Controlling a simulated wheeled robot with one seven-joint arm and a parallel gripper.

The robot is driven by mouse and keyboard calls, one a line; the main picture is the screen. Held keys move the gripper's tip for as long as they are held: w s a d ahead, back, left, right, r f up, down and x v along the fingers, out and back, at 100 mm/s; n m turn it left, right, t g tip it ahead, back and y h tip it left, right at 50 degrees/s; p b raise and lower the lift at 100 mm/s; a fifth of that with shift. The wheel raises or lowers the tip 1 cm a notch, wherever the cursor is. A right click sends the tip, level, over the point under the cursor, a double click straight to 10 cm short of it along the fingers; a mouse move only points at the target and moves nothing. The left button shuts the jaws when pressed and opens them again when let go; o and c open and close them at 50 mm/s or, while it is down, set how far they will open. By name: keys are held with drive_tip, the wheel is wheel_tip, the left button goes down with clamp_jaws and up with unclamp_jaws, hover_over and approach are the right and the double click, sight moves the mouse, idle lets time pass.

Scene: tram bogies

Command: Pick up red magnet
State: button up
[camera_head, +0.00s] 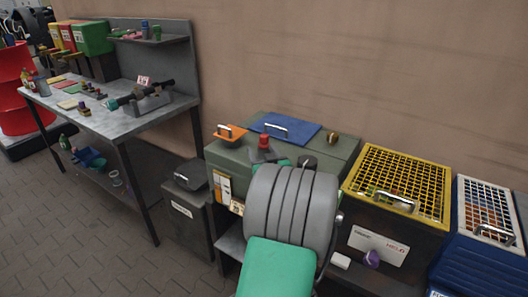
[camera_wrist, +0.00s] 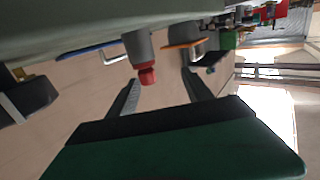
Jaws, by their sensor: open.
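A small red-topped piece, which looks like the red magnet (camera_head: 264,141), stands on the grey-green cabinet top. In the wrist view, which is upside down, it shows as a red cap (camera_wrist: 147,75) on a grey cylinder. My gripper (camera_wrist: 160,77) is open, with its two fingers apart and nothing held between them. The red cap appears between the fingertips, nearer the left one; the exact depth gap is hard to tell. In the head view my arm hides most of the gripper and part of the cabinet top.
On the cabinet (camera_head: 232,155) lie an orange plate with a handle (camera_head: 230,132), a blue plate with a handle (camera_head: 285,128) and a small brass-coloured piece (camera_head: 332,137). A yellow-grid box (camera_head: 400,182) stands right. A workbench (camera_head: 115,122) stands left. The wall is behind.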

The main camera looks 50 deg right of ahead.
sight(265, 143)
drive_tip(key=d, duration=0.1)
drive_tip(key=s+d+h, duration=0.1)
drive_tip(key=shift+s+d+r+m, duration=0.1)
drive_tip(key=shift+d+r+m, duration=0.1)
drive_tip(key=shift+d+m, duration=0.2)
drive_tip(key=x, duration=0.2)
drive_tip(key=p+x, duration=0.1)
drive_tip(key=x, duration=0.1)
drive_tip(key=f+p+x, duration=0.1)
drive_tip(key=x, duration=0.1)
drive_tip(key=shift+w+d, duration=0.1)
drive_tip(key=shift+w, duration=0.35)
drive_tip(key=shift+r, duration=0.1)
clamp_jaws()
